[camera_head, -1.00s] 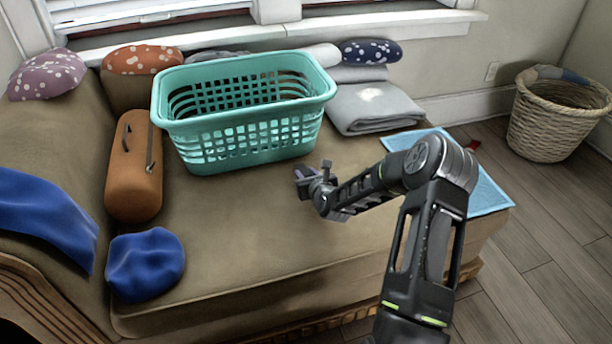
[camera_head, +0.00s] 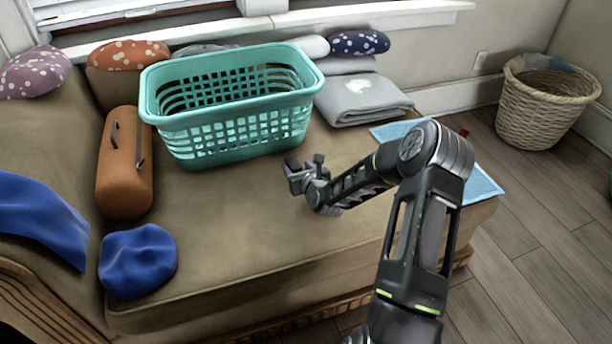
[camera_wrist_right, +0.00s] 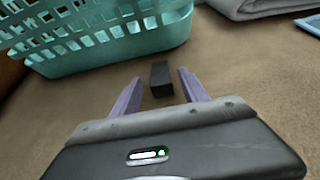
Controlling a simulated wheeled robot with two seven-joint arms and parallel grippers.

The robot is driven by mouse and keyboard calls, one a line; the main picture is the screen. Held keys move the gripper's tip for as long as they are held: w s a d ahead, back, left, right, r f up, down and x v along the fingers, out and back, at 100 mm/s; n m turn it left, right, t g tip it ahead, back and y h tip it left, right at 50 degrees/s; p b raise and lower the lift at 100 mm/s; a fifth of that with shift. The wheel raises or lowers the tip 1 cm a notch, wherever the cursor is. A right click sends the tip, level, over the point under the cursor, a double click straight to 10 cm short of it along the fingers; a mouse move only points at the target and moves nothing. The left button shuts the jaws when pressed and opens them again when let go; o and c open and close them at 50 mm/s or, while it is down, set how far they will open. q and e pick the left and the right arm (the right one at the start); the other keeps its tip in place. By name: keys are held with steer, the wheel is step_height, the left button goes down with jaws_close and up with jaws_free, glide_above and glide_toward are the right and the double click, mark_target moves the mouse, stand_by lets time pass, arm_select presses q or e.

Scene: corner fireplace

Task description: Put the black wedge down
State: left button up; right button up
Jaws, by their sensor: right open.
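The black wedge (camera_wrist_right: 160,80) shows in the right wrist view as a small dark block on the tan couch seat (camera_wrist_right: 225,80). It lies between the two lavender fingertips of my right gripper (camera_wrist_right: 160,82), with a gap on each side. My right gripper is open around it. In the head view my right gripper (camera_head: 303,172) is over the middle of the seat, in front of the teal basket. I cannot clearly make out the wedge there. My left gripper is not in view.
The teal laundry basket (camera_head: 245,132) stands just behind the gripper. A folded grey blanket (camera_head: 362,99) and a light blue mat (camera_head: 480,188) lie to the right. An orange-brown case (camera_head: 125,170) and a blue cushion (camera_head: 138,262) are at left. The seat's front is clear.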

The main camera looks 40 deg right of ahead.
steer(key=p+v, duration=0.2)
steer(key=v, duration=0.7)
steer(key=shift+s+r, duration=0.2)
steer(key=shift+s, duration=0.05)
steer(key=shift+s+a+p, duration=0.2)
steer(key=shift+s+p, duration=0.1)
steer(key=shift+o, duration=0.5)
